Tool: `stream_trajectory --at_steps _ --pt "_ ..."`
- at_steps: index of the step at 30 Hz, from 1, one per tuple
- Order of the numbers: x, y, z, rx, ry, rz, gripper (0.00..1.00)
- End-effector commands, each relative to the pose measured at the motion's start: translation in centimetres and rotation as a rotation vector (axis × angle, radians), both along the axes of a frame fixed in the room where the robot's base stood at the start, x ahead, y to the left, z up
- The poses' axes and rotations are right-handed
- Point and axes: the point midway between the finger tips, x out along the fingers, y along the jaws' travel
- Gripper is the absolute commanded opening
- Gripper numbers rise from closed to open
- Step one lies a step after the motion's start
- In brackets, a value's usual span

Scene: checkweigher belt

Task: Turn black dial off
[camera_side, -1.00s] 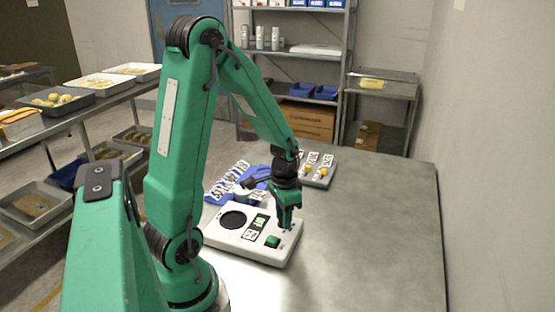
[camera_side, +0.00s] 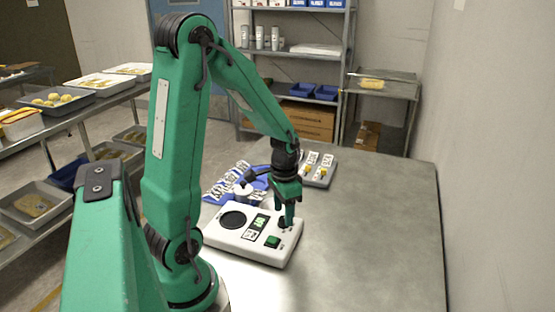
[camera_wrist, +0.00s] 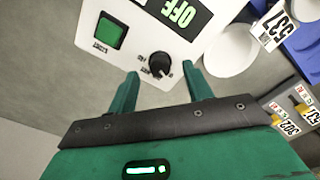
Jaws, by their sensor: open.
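The black dial (camera_wrist: 160,65) sits on the white checkweigher panel (camera_wrist: 217,45). In the wrist view it is just beyond and between my two fingertips, with no clear contact. Small lettering around it is too fine to read surely. My gripper (camera_wrist: 161,76) is open and empty. In the side view my gripper (camera_side: 286,216) hangs over the panel's back right part, fingers down by the black dial (camera_side: 284,225), which they partly hide. The display (camera_wrist: 176,11) shows OFF in green.
A green square button (camera_wrist: 109,33) is close to the dial; it also shows in the side view (camera_side: 272,241). A round dark plate (camera_side: 232,220) lies at the panel's left. Numbered tags and blue pieces (camera_side: 240,177) lie behind. The table's right side (camera_side: 375,230) is clear.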

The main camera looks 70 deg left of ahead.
Motion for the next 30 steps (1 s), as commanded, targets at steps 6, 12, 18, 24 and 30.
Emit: stream_trajectory --at_steps 6,12,18,24,30 --pt "0.1 0.1 2.7 0.002 -0.004 0.001 0.5" --pt "0.1 0.1 4.8 0.001 -0.003 0.001 0.5" --pt "0.0 0.0 5.7 0.0 0.0 0.001 0.5" --pt "0.0 0.0 5.8 0.0 0.001 0.001 0.5" --pt "0.0 -0.1 5.9 0.001 -0.002 0.001 0.5"
